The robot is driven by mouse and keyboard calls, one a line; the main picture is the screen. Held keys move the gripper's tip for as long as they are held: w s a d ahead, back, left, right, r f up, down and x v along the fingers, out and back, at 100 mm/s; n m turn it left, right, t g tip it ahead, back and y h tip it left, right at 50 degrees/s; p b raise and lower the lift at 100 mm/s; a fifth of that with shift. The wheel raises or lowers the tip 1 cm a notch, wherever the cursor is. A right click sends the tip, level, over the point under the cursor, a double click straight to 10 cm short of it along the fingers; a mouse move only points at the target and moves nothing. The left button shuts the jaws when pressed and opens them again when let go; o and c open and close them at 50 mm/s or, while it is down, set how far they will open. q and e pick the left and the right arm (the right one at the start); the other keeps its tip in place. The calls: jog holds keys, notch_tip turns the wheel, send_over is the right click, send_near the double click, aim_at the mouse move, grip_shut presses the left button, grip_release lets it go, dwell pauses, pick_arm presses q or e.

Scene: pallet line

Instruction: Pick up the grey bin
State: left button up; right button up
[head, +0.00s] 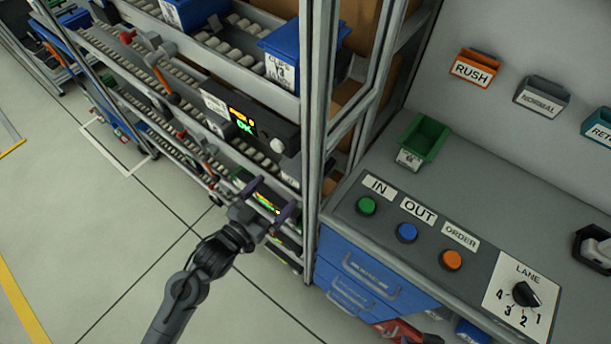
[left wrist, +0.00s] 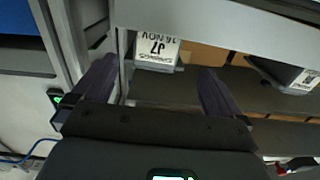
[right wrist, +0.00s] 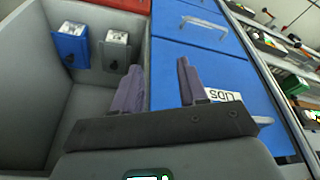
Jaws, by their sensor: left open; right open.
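In the left wrist view a grey bin (left wrist: 155,67) with a white label sits in the rack, seen beyond and between my left gripper's open fingers (left wrist: 157,76). Nothing is held there, and I cannot tell the distance to the bin. Another grey bin (left wrist: 282,76) with a label is at the right of that view. In the head view my left gripper (head: 270,200) is open beside the rack's lower levels. My right gripper (right wrist: 160,68) is open and empty near a grey box (right wrist: 25,95), in which a small grey bin (right wrist: 116,50) and a blue bin (right wrist: 72,45) show.
A green bin (head: 424,138) stands on the bench. Blue drawers (head: 350,275) are below. The left floor is clear.

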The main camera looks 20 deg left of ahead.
aim_at(290, 179)
pick_arm(q)
jog(key=b+x, duration=0.1)
jog(key=x, duration=0.4)
jog(key=shift+w+d+f, duration=0.1)
jog(key=shift+w+f, duration=0.05)
jog(key=shift+w, duration=0.15)
jog(key=shift+w+d+b, duration=0.25)
jog(key=shift+w+b, duration=0.1)
jog(key=shift+w, duration=0.1)
jog(key=b+x, duration=0.1)
jog(key=x, duration=0.3)
jog(key=shift+d, duration=0.2)
jog(key=shift+c, duration=0.5)
jog(key=c, duration=1.4)
jog(key=shift+c, duration=0.3)
